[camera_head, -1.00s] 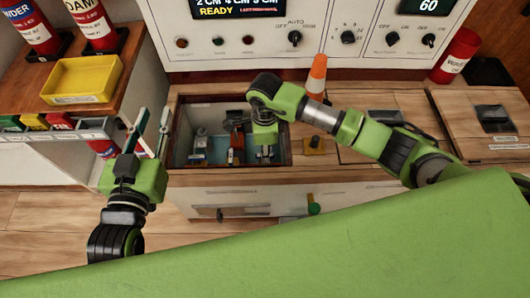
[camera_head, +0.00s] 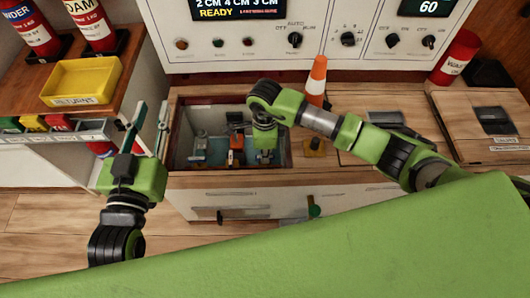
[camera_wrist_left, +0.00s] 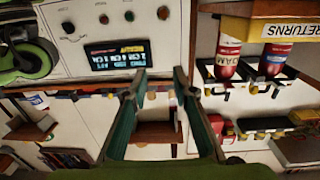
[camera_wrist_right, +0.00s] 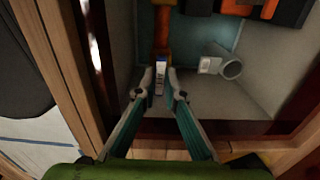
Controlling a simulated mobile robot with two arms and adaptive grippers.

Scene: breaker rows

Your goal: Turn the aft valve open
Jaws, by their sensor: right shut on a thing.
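The open well (camera_head: 178,167) in the wooden counter holds several small fittings. My right gripper (camera_head: 265,156) reaches down into the right part of this well. In the right wrist view, the right gripper (camera_wrist_right: 160,93) has its fingertips on either side of a narrow orange handle (camera_wrist_right: 161,35) with a blue and white label at its near end, and is shut on it. I cannot read which valve it belongs to. An orange fitting (camera_head: 236,150) stands just left of the gripper in the head view. My left gripper (camera_head: 149,128) is open and empty, left of the well.
A grey pipe end (camera_wrist_right: 230,67) lies right of the handle in the right wrist view. The well's walls are close around my right gripper. A yellow tray (camera_head: 82,80) sits at left.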

